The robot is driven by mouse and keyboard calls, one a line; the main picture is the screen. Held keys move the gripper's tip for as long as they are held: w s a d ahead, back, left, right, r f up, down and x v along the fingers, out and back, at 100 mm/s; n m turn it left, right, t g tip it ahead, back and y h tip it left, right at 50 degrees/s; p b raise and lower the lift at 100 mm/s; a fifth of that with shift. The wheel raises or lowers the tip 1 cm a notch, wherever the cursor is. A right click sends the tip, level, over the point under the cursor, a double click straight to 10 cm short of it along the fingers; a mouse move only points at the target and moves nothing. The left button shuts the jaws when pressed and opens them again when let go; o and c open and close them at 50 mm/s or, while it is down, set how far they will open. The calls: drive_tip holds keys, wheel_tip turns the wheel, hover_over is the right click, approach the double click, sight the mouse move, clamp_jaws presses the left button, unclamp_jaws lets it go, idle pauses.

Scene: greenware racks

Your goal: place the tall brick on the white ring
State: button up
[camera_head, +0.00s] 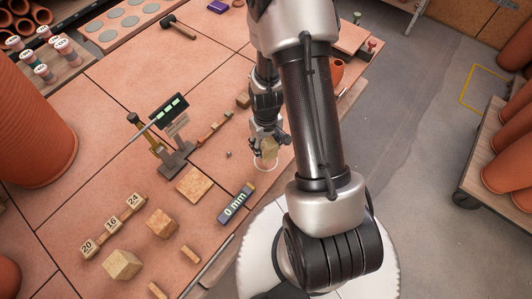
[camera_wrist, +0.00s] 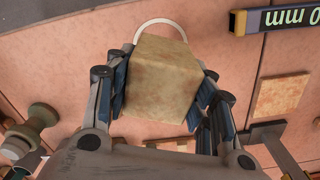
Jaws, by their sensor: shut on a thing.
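My gripper (camera_head: 268,138) is shut on a tan, mottled brick (camera_wrist: 160,80), with a finger on each side of it. The brick also shows in the head view (camera_head: 270,149), partly covered by the fingers. The white ring (camera_wrist: 160,22) shows as an arc beyond the brick's far edge in the wrist view; the brick hides the rest. In the head view the ring (camera_head: 258,167) lies on the terracotta table right below the gripper. The brick appears above it; I cannot tell the exact gap.
A "0 mm" bar (camera_head: 236,203) and a flat tan tile (camera_head: 194,184) lie nearby. A gauge with a green-lit display (camera_head: 168,108) stands to the left. Several tan blocks, including one cube (camera_head: 122,264), and number tiles (camera_head: 112,223) sit at the front left.

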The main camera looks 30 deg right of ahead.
drive_tip(key=shift+f+b, duration=0.7)
drive_tip(key=shift+f, duration=1.6)
drive_tip(key=shift+f, duration=0.15)
drive_tip(key=o, duration=1.3)
